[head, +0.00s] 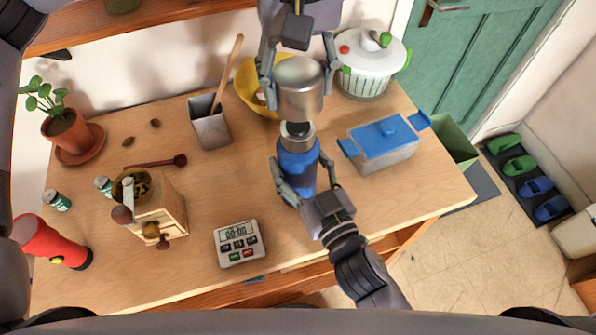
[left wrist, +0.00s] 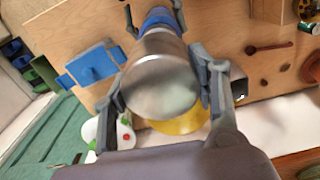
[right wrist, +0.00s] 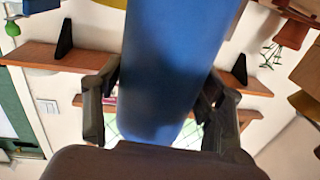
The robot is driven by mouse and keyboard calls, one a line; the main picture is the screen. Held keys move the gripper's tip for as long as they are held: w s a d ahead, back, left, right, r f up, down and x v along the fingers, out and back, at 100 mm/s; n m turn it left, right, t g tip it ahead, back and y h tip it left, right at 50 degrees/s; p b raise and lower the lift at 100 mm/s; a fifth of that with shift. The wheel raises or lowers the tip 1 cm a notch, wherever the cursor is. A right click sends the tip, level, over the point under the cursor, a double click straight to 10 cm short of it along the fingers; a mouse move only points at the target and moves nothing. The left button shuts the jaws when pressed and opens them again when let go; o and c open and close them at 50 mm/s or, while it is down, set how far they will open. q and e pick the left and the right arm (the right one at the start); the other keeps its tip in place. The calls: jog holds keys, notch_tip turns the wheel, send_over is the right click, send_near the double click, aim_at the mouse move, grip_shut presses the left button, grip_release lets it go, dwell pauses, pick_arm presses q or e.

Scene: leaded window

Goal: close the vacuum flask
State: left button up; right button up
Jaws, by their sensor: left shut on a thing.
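The blue vacuum flask (head: 298,165) stands upright on the wooden table, with a steel neck and a dark stopper (head: 297,129) on top. My left gripper (head: 299,88), coming from the top of the head view, is shut on the steel cup lid (head: 299,75). The lid is just above the stopper; the remaining gap is hard to judge. The lid fills the middle of the left wrist view (left wrist: 162,78), with the blue flask (left wrist: 158,18) beyond it. My right gripper (head: 303,178) has its fingers on either side of the flask body; firm contact is unclear.
A blue-lidded box (head: 385,160) stands right of the flask. A salad spinner (head: 368,75) and yellow bowl (head: 250,95) are behind. A grey utensil pot (head: 209,128), timer (head: 239,245) and coffee grinder (head: 162,215) stand to the left. Bare table lies between pot and timer.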

aim_at(298, 124)
jog(key=c, duration=1.2)
pick_arm(q)
jog(key=shift+f, duration=2.5)
jog(key=shift+f, duration=0.15)
jog(key=shift+f, duration=0.75)
jog(key=shift+f, duration=0.6)
